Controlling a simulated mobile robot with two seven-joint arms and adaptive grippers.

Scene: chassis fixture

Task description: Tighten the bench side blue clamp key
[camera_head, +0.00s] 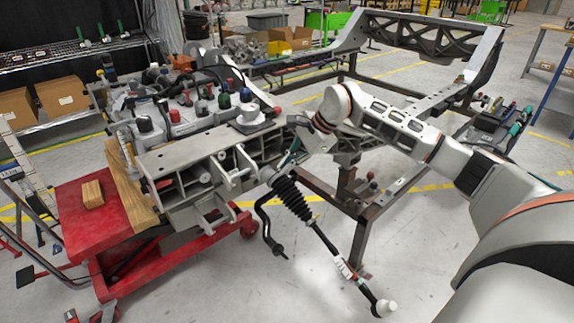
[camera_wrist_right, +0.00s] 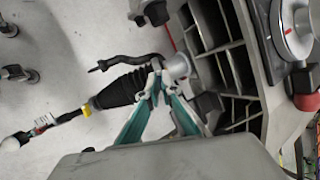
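In the head view, a blue-capped knob (camera_head: 245,95) stands among several coloured knobs on the part held at the bench end of the chassis. Whether it is the clamp key is unclear. My right gripper (camera_head: 287,160) is low at the end of the chassis, beside the black ribbed boot, to the right of and below the blue knob. In the right wrist view, my right gripper's teal fingers (camera_wrist_right: 158,88) converge, with tips close together near a grey round stub (camera_wrist_right: 178,66). I see nothing clearly held. My left gripper is not in view.
A black ribbed boot with rod (camera_head: 292,197) hangs from the chassis end. A pale disc (camera_head: 250,116) sits near the knobs; it also shows in the wrist view (camera_wrist_right: 292,32). A red cart (camera_head: 85,225) with wooden blocks stands left. The floor to the front right is clear.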

